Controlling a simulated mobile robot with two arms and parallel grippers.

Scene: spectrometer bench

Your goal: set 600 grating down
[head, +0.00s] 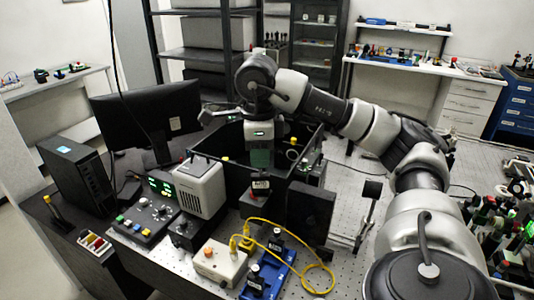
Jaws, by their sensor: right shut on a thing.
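My right gripper (262,144) points down over the open black spectrometer box (208,150). It is shut on a small greenish piece, which I take to be the 600 grating (262,157). The grating shows just below the jaws, inside the outline of the box. I cannot tell whether its underside touches the box floor. A small dark block with a white label (261,185) stands at the near side of the box; its label is too small to read. My left gripper is not in view.
A beige lamp housing (202,188), a control panel with green displays (150,210) and a monitor (150,120) stand left of the box. A white box with a yellow cable (219,262) and a blue rack (268,272) are in front. Optics crowd the right.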

